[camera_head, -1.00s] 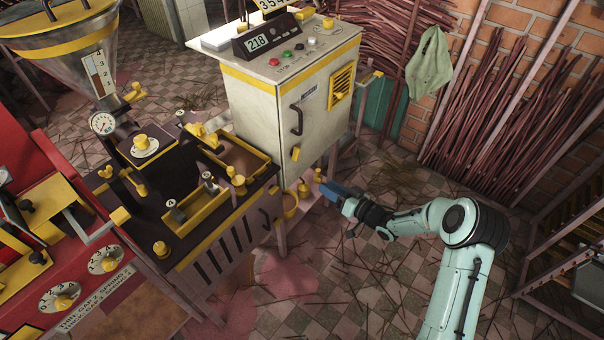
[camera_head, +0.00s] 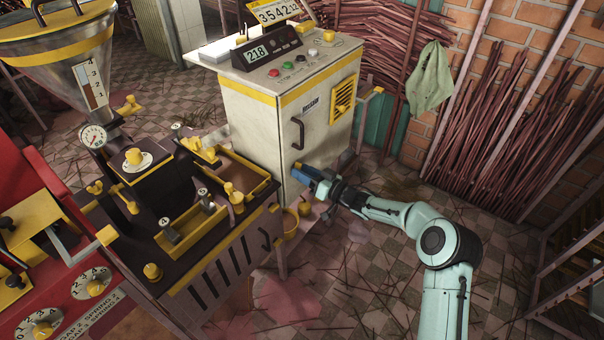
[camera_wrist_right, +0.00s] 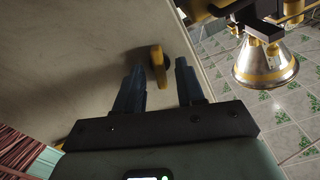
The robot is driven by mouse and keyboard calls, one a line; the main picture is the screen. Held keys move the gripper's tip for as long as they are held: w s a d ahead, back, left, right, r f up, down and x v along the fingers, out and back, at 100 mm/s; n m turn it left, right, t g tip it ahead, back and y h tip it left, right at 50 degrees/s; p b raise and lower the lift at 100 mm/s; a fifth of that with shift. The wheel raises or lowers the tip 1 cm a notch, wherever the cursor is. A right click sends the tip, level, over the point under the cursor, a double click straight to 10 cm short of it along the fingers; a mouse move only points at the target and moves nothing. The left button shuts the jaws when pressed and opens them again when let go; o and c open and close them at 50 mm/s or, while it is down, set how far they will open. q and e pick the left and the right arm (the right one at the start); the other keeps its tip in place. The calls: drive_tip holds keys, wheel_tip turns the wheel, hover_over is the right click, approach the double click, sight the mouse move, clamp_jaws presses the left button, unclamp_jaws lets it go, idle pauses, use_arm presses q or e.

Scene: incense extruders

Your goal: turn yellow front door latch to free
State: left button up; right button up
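The yellow latch (camera_wrist_right: 157,66) is a small lever on the pale front door (camera_wrist_right: 90,65) of the cabinet. In the head view the door (camera_head: 318,130) faces right, with a dark handle above my gripper; the gripper largely hides the latch there. My right gripper (camera_head: 302,174) has its blue fingers up against the lower part of the door. In the wrist view my right gripper (camera_wrist_right: 159,72) is open, with the latch between its two fingertips. I cannot tell whether a finger touches it. My left gripper is not in view.
The cabinet's control panel (camera_head: 290,66) is on top. A brown and yellow extruder bench (camera_head: 205,215) stands at the left, close to the cabinet. A yellow cup (camera_head: 290,222) is below the gripper. Stick bundles (camera_head: 500,130) lean on the right wall.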

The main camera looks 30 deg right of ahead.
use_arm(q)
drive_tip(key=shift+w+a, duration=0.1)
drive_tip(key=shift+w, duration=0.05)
use_arm(e)
drive_tip(key=shift+w+a, duration=0.1)
drive_tip(key=shift+w, duration=0.25)
clamp_jaws()
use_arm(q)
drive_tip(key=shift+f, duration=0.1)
